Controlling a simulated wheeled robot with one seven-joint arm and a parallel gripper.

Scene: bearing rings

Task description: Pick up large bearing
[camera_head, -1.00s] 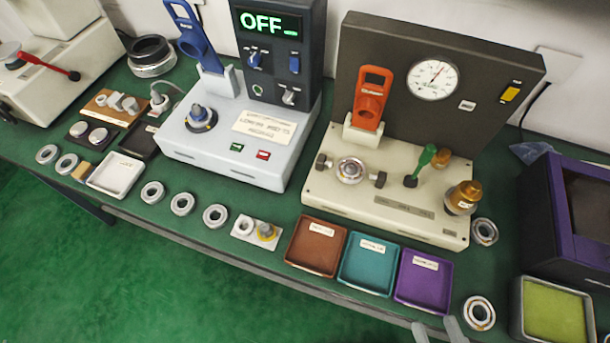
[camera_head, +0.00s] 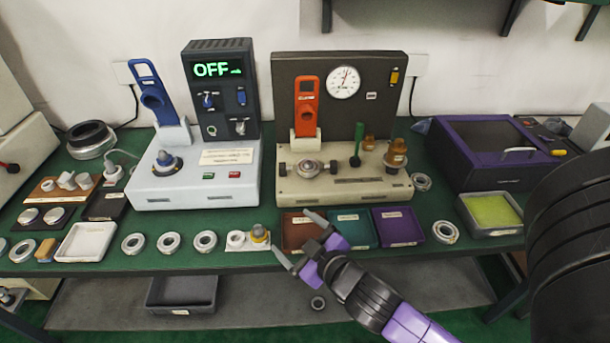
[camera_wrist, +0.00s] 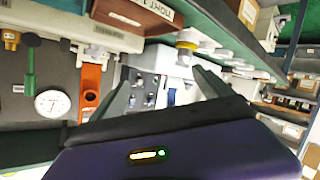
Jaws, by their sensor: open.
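Several metal bearing rings lie along the table's front edge: a ring (camera_head: 133,243), a ring (camera_head: 168,243) and a ring (camera_head: 205,241) in the middle left. Another ring (camera_head: 445,232) lies right of the purple tray, and one (camera_head: 421,182) lies beside the beige machine. A bearing (camera_head: 308,169) sits in the beige machine's holder. The largest ring-shaped piece (camera_head: 90,139) is at the back left. I cannot tell which is the large bearing. My gripper (camera_head: 290,230) is open and empty, in front of the brown tray. Its fingers also show in the wrist view (camera_wrist: 162,80).
The brown tray (camera_head: 300,241), teal tray (camera_head: 350,239) and purple tray (camera_head: 398,238) look empty. The beige machine (camera_head: 340,196) and light grey machine (camera_head: 196,192) stand behind. A purple-edged box (camera_head: 495,150) and green-lined bin (camera_head: 493,214) are at right. A dark bin (camera_head: 182,292) is below the table.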

